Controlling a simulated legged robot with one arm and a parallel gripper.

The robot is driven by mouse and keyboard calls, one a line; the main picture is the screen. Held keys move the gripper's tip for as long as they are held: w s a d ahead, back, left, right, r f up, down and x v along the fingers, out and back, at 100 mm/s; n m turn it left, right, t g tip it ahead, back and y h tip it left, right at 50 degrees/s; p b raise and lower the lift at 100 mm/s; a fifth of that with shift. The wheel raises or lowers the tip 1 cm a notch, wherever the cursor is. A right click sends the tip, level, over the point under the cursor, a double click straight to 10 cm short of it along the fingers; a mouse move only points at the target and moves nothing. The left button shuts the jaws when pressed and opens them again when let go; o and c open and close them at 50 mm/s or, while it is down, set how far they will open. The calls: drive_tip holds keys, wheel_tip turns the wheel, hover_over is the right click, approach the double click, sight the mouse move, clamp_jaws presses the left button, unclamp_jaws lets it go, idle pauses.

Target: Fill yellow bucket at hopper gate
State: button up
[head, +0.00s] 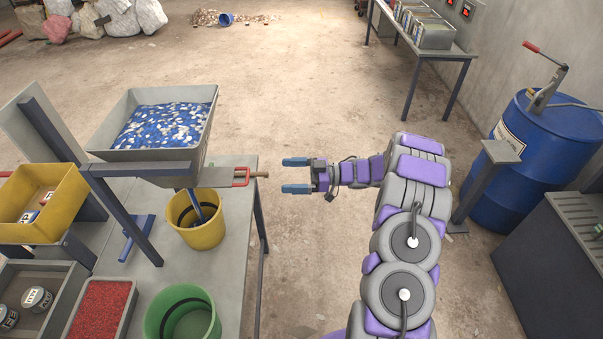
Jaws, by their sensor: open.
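The grey hopper (205,155) stands raised over the table, filled with blue and white flakes (165,126). Its gate (222,177) is a flat plate at the lower right with a red handle (241,178) and a wooden knob. The yellow bucket (203,236) stands upright on the table below the hopper; a blue shape, perhaps a stream of flakes or a chute, shows at its mouth. How full the bucket is cannot be told. My gripper (296,176) is open and empty, just right of the gate handle, fingers pointing left at it and apart from it.
A green bucket (155,320), a tray of red granules (103,310) and a yellow bin (77,188) stand near the hopper. A blue drum (545,160) and a side table (440,50) are on the right. The floor between (310,90) is clear.

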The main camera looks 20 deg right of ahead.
drive_tip(key=shift+v, duration=1.45)
idle(6.5)
